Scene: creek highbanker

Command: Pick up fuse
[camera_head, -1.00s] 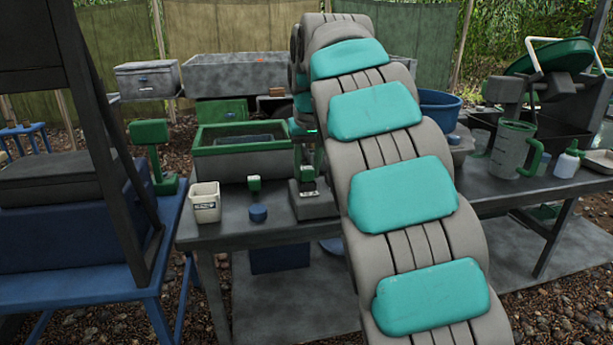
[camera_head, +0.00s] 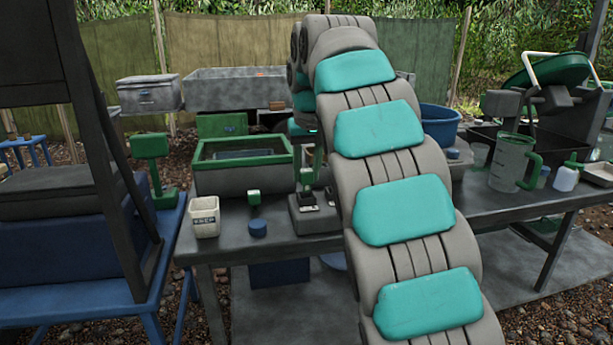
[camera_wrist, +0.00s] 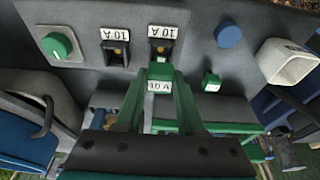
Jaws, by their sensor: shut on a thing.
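My gripper (camera_wrist: 160,84) is shut on a green fuse (camera_wrist: 160,72) with a white label, held between the green fingertips. The fuse block (camera_wrist: 138,28) is grey and has two dark sockets labelled 10 A, the left socket (camera_wrist: 116,52) and the right socket (camera_wrist: 161,50). The fuse appears just in front of the right socket in the wrist view; any gap is hard to judge. In the head view the fuse (camera_head: 306,176) shows small above the fuse block (camera_head: 316,219), partly beside my arm. A second small green piece (camera_wrist: 211,80) with a white face stands apart from the block.
A blue round cap (camera_head: 258,228) and a white cup (camera_head: 205,217) stand left of the block on the grey table (camera_head: 215,248). A green-rimmed tub (camera_head: 242,179) is behind. A clear jug (camera_head: 511,162) and a white bottle (camera_head: 567,178) stand at right.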

